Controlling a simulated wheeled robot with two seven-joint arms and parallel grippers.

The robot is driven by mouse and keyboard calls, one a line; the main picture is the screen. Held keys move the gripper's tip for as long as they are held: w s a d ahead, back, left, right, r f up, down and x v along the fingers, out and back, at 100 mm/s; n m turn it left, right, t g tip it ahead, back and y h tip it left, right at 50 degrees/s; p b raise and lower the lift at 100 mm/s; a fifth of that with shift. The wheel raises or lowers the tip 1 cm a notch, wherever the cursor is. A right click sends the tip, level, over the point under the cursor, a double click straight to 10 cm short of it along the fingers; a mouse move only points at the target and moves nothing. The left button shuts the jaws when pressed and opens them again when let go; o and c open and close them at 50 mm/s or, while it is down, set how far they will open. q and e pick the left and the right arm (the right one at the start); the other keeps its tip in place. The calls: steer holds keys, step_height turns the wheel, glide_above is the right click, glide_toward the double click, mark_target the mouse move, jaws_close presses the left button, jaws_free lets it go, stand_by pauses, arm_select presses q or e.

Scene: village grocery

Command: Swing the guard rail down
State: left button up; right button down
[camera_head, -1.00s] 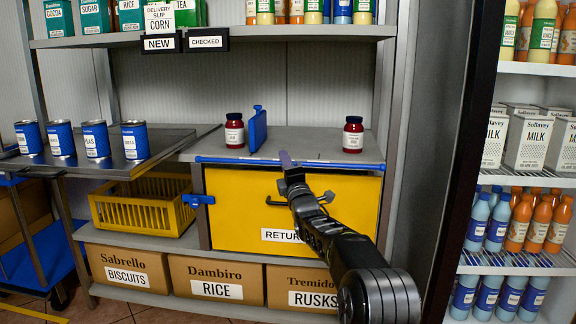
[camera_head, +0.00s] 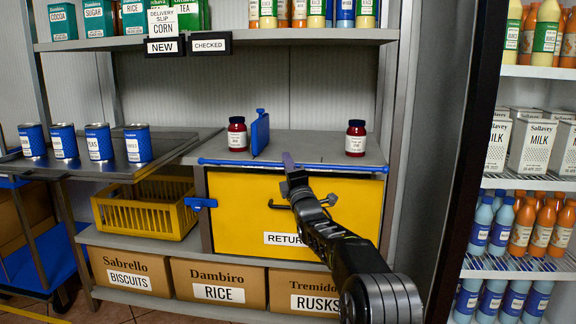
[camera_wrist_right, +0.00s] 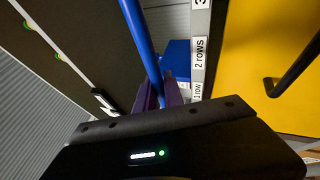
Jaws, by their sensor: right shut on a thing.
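The guard rail (camera_head: 345,167) is a thin blue bar along the front edge of the middle shelf, above the yellow door. It lies roughly level. My right gripper (camera_head: 289,163) is at the middle of this rail. In the right wrist view the purple fingers (camera_wrist_right: 160,92) are shut on the blue rail (camera_wrist_right: 138,40). Part of the rail is hidden behind the fingers and the gripper body. My left gripper is not in view.
Two dark red jars (camera_head: 237,134) (camera_head: 356,138) and an upright blue divider (camera_head: 260,132) stand on the shelf behind the rail. A blue latch (camera_head: 201,203) sits left of the yellow door (camera_head: 237,215). Several blue cans (camera_head: 99,143) stand on a tray at left.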

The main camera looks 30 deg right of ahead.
steer(key=shift+a+r, duration=0.35)
steer(key=shift+r, duration=0.1)
steer(key=c, duration=1.7)
jaws_free()
steer(key=shift+a+r, duration=0.1)
steer(key=shift+o, duration=1.2)
steer(key=shift+f, duration=0.2)
steer(key=s+f+b, duration=0.5)
steer(key=f, duration=0.2)
steer(key=shift+s+d+f+b, duration=0.2)
steer(key=shift+d+b, duration=0.05)
steer(key=shift+b, duration=0.05)
